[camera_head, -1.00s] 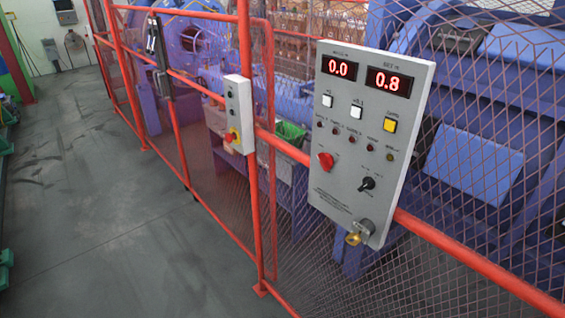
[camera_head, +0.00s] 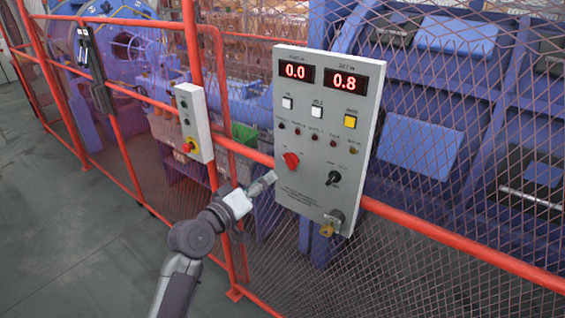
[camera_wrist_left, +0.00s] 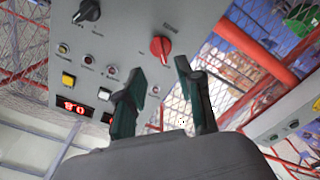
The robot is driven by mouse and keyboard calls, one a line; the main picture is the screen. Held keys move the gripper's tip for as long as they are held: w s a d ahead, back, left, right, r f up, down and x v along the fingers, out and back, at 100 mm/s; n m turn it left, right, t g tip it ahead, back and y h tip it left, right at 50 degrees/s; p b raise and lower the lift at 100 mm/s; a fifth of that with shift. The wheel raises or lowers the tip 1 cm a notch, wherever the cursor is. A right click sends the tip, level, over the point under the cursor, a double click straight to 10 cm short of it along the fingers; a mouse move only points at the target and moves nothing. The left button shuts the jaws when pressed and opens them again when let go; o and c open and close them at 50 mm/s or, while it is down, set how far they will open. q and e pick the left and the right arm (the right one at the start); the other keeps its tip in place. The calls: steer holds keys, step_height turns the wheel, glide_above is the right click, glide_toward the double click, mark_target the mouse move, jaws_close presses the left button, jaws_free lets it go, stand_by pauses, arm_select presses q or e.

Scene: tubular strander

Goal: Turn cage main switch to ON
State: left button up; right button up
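A grey control panel (camera_head: 308,195) is mounted on the red cage fence. It carries a red rotary switch (camera_head: 290,160) at lower left and a black selector switch (camera_head: 333,178) to its right. The labels are too small to read, so I cannot tell which is the cage main switch. My left gripper (camera_head: 268,182) is just left of the panel, below the red switch. In the left wrist view its fingers (camera_wrist_left: 160,72) are apart with nothing between them, and the red switch (camera_wrist_left: 160,47) lies just beyond the tips. My right gripper is not in view.
A brass padlock (camera_head: 327,229) hangs at the panel's lower edge. A smaller box (camera_head: 194,122) with a red-and-yellow button is on the fence to the left. A red rail (camera_head: 450,238) runs right of the panel. Open floor (camera_head: 80,240) lies at left.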

mark_target(287, 164)
arm_select(q)
steer(key=p+x, duration=0.1)
steer(key=x, duration=0.7)
steer(key=shift+w+d, duration=0.2)
steer(key=shift+w, duration=0.1)
jaws_close()
